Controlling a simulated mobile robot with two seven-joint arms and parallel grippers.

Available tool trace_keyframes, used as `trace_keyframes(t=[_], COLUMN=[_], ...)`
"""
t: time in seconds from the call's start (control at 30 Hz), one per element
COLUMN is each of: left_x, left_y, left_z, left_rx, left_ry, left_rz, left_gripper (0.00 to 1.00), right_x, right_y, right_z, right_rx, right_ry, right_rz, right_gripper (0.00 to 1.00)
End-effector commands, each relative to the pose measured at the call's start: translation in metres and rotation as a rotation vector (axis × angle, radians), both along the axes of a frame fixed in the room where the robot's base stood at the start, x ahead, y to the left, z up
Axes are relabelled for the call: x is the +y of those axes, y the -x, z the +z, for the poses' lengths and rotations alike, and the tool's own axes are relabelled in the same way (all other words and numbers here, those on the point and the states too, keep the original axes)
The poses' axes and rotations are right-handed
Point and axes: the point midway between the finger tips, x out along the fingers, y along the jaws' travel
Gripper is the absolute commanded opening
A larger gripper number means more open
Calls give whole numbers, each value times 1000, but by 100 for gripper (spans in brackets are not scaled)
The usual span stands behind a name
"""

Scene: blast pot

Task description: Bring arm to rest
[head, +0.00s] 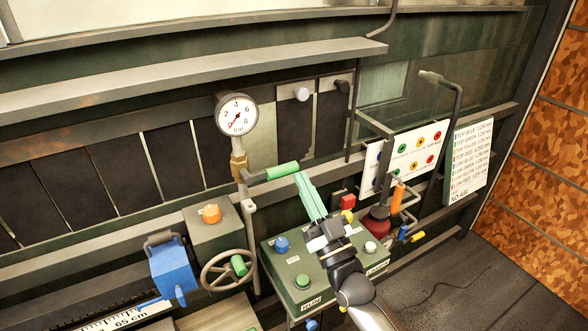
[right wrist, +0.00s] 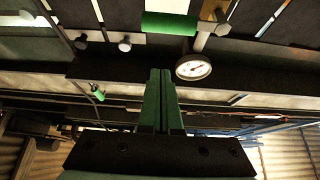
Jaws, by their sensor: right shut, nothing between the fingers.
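My right gripper (head: 310,196) is in the middle of the head view, its pale green fingers shut together and empty. It points up and away over the green control box (head: 286,268). Its tips are just below and right of the green-handled lever (head: 283,171) on the pipe under the gauge. In the right wrist view the shut fingers (right wrist: 158,98) show in the centre, with a green handle (right wrist: 169,23) beyond them. I cannot tell the exact gap to the handle. My left gripper is not in view.
A pressure gauge (head: 236,115) stands left of the gripper. A handwheel (head: 229,268), an orange knob (head: 210,213) and a blue clamp-like part (head: 173,269) lie further left. A red round part (head: 376,226), hooked pipes and a coloured-dot board (head: 419,146) stand close on the right.

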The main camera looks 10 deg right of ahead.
Motion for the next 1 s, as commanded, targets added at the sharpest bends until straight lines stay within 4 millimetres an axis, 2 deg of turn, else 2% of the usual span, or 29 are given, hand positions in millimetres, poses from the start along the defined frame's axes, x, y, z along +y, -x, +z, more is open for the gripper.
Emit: trace_keyframes(t=[0.03, 0.2, 0.43, 0.53, 0.57, 0.67, 0.77, 0.8, 0.9, 1.0], left_x=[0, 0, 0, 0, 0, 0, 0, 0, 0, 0], left_y=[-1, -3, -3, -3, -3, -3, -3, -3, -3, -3], left_z=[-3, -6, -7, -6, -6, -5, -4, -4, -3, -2], left_rx=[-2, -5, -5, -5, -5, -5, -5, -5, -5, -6], left_ry=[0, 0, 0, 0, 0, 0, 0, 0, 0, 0], left_rz=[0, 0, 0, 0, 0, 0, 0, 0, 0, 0], left_gripper=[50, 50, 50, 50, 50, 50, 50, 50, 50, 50], right_x=[-3, -8, -11, -10, -10, -10, -13, -16, -24, -34], right_y=[9, 26, 34, 37, 39, 55, 86, 102, 146, 191], right_z=[-8, -17, -22, -41, -52, -106, -175, -201, -260, -304], right_rx=[2, 0, 4, 63, 99, 272, 499, 590, 808, 989], right_ry=[1, 1, 2, 17, 25, 68, 122, 144, 193, 234], right_rz=[0, -1, 0, -1, 1, 2, -1, -3, -12, -25], right_gripper=[0, 0, 0, 0, 0, 0, 0, 0, 0, 0])
